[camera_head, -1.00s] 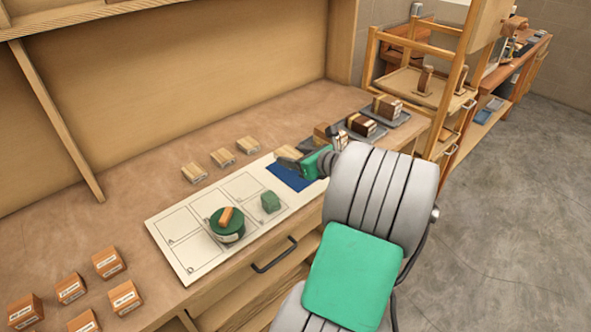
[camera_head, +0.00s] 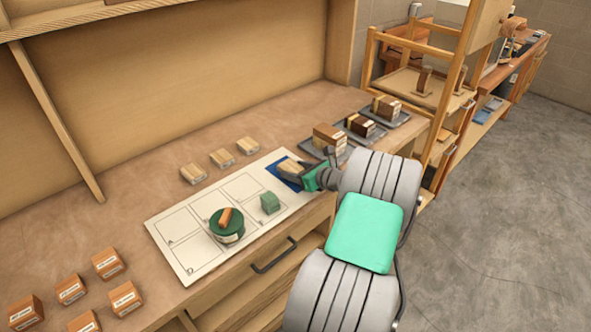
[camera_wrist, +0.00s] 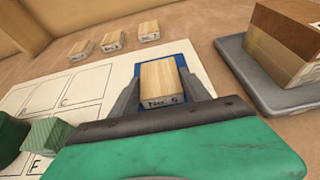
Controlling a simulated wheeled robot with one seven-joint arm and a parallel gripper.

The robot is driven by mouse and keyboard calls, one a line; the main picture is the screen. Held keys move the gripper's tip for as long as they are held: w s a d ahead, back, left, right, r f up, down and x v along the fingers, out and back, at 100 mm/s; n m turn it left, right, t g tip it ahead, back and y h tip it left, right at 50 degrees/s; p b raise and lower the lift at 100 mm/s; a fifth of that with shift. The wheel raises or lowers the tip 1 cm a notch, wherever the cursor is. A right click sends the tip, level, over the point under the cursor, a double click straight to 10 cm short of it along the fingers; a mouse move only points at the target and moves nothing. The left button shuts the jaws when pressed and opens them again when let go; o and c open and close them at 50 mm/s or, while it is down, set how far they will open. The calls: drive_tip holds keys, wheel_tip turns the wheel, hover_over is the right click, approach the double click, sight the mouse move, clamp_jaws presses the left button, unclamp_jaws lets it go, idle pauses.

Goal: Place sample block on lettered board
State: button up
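My gripper (camera_head: 300,173) has its fingers on both sides of a pale wooden sample block (camera_wrist: 160,80) with a label on its near end. The fingers appear to touch its sides. In the head view the block (camera_head: 290,167) is over the blue square (camera_head: 284,180) at the right end of the white lettered board (camera_head: 190,272). In the wrist view, blue (camera_wrist: 170,61) shows around the block. I cannot tell whether the block touches the square. The board has outlined boxes with small letters, partly readable.
A green round object (camera_head: 226,234) with an orange-brown piece on top and a green block (camera_head: 270,203) stand on the board. Three pale blocks (camera_head: 221,158) lie behind it. Grey trays with layered blocks (camera_head: 328,138) stand to the right. Several orange-brown blocks (camera_head: 108,262) are at left.

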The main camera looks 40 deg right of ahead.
drive_tip(key=o, duration=0.3)
drive_tip(key=shift+r, duration=0.25)
drive_tip(key=v, duration=1.2)
